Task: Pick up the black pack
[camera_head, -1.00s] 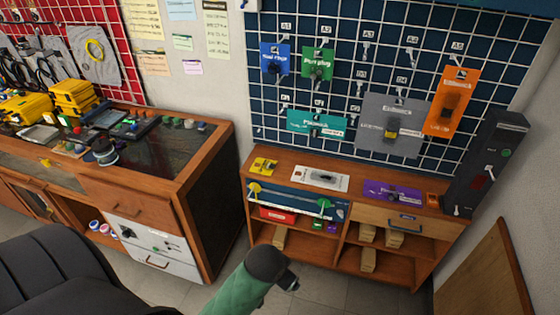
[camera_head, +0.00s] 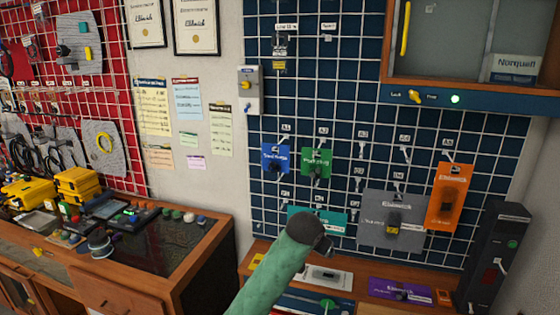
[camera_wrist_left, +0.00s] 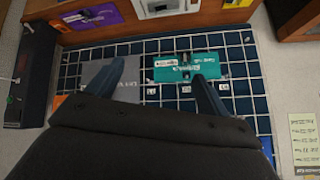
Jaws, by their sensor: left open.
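A tall black box (camera_head: 497,255) with a green button stands at the right end of the wooden shelf top; it is the largest black object here, but I cannot tell whether it is the black pack. It also shows at the left of the left wrist view (camera_wrist_left: 30,75). My left gripper (camera_wrist_left: 158,88) is open and empty, its two dark fingers apart in front of the grid panel. The teal card (camera_wrist_left: 187,66) appears between and beyond them. In the head view, a green arm with a dark end rises in front of the panel; its fingers are not clear. My right gripper is not in view.
The blue grid panel (camera_head: 340,110) holds blue (camera_head: 276,158), green (camera_head: 316,162), grey (camera_head: 375,212) and orange (camera_head: 449,195) cards. A purple card (camera_head: 400,289) lies on the shelf top. A windowed cabinet (camera_head: 455,97) overhangs at upper right. A cluttered workbench (camera_head: 190,255) stands left.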

